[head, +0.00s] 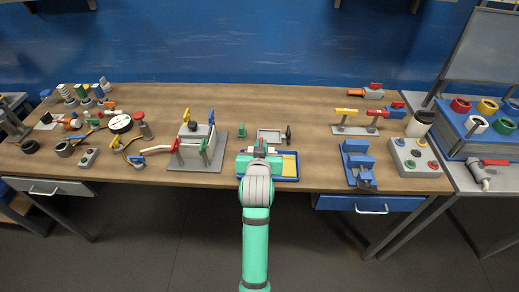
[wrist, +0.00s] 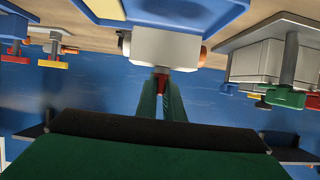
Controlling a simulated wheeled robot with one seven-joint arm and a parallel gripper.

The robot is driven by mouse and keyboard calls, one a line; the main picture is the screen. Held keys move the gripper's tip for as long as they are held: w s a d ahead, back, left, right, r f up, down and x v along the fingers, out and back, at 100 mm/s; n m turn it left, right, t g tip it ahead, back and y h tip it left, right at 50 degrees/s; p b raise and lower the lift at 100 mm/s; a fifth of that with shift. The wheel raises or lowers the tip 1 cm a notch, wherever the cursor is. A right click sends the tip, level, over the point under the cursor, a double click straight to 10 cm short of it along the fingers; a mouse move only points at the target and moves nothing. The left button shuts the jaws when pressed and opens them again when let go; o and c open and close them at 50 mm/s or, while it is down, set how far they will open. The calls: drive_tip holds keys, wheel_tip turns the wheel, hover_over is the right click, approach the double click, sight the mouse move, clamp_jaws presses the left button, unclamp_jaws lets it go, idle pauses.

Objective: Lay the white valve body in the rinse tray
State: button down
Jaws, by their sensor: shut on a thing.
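A blue tray (wrist: 205,22) with a pale inside is close by the valve in the wrist view. In the head view the blue-rimmed tray (head: 297,168) with a yellow inside is at the table's front, partly hidden by my arm. I cannot tell whether the valve touches the tray.
A grey fixture (head: 214,160) with a red-handled lever stands just left of the tray. A small grey tray (head: 268,136) and a dark upright tool (head: 288,134) are behind. A blue block fixture (head: 356,160) stands to the right. Table between it and the tray is clear.

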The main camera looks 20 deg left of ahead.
drive_tip(key=f, duration=0.2)
drive_tip(key=w+f, duration=0.1)
drive_tip(key=shift+a+f, duration=0.25)
drive_tip(key=shift+a, duration=0.15)
drive_tip(key=shift+s+d+f, duration=0.1)
drive_tip(key=shift+s+f, duration=0.05)
drive_tip(key=shift+f, duration=0.1)
drive_tip(key=shift+f, duration=0.1)
drive_tip(key=shift+f, duration=0.1)
drive_tip(key=c, duration=1.9)
unclamp_jaws()
